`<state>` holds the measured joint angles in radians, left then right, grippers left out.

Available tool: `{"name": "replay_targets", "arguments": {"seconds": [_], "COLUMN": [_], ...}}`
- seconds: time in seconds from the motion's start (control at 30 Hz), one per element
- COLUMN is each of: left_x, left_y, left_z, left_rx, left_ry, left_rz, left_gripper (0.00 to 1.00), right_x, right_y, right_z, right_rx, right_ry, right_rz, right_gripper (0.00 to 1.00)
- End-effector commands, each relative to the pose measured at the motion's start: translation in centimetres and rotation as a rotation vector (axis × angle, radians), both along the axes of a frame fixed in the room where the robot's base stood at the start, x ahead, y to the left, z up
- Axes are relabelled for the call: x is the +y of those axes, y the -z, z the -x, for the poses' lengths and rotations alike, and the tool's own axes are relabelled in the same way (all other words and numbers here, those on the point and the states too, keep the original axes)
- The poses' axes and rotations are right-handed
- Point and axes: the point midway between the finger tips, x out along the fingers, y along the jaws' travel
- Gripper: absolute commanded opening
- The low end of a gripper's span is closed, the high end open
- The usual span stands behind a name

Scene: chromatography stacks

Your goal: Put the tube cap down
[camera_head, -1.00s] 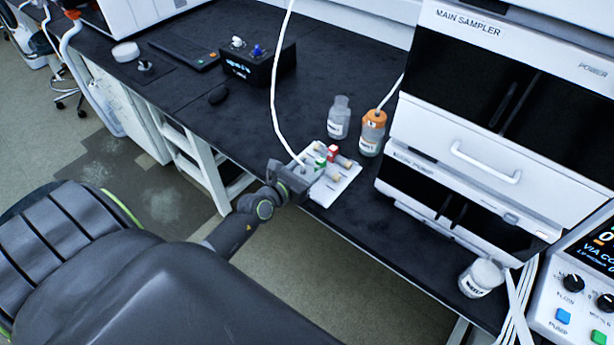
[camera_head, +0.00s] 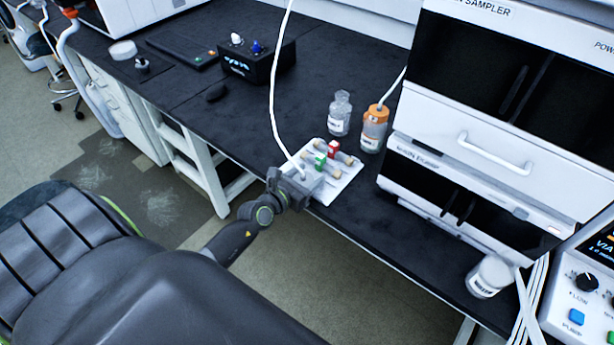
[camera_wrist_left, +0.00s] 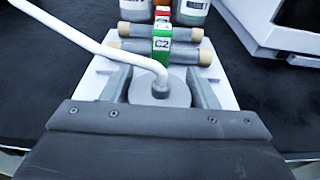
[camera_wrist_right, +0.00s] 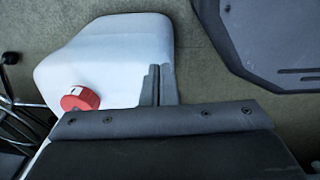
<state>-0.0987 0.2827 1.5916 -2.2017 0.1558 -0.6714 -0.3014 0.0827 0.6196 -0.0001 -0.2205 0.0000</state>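The tube cap (camera_wrist_left: 160,90) is a grey round disc with a white tube (camera_head: 274,100) rising from its middle. My left gripper (camera_head: 305,182) is shut on the cap, one finger on each side, in the left wrist view (camera_wrist_left: 161,84). It is at the near left edge of a white tray (camera_head: 338,188). I cannot tell whether the cap touches the tray. Beside the cap lie grey columns with tan ends, one with a green C2 label (camera_wrist_left: 163,45) and one with a red label (camera_head: 333,149). My right gripper (camera_wrist_right: 159,82) is shut and empty, its fingers together.
A clear bottle (camera_head: 340,114) and an orange-capped bottle (camera_head: 373,130) stand behind the tray. The sampler stack (camera_head: 490,150) rises to the right, with a white-lidded jar (camera_head: 490,277) in front. The dark bench (camera_head: 215,130) is clear left of the tray. A red-capped white container (camera_wrist_right: 110,60) shows below my right gripper.

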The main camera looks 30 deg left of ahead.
Motion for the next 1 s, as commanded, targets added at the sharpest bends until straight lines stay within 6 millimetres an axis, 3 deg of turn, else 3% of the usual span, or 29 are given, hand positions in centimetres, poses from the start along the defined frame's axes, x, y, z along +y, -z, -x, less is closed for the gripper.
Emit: {"name": "replay_targets", "arguments": {"seconds": [0.13, 0.5, 1.0], "left_x": [0.0, 0.0, 0.7], "left_y": [0.0, -0.7, -2.1], "left_z": [0.0, 0.0, 9.0], "left_rx": [0.000, 0.000, 0.002], "left_ry": [0.000, 0.000, 0.000], "left_rz": [0.000, 0.000, -0.001], "left_gripper": [0.71, 0.71, 0.71], "right_x": [0.2, 0.5, 0.4], "right_y": [0.0, -0.6, -0.9], "right_z": [-0.1, -0.2, -0.2], "right_rx": [-0.001, -0.002, -0.003], "right_ry": [0.001, 0.001, 0.001], "right_rz": [-0.002, -0.006, -0.005], "right_gripper": [0.00, 0.00, 0.00]}}
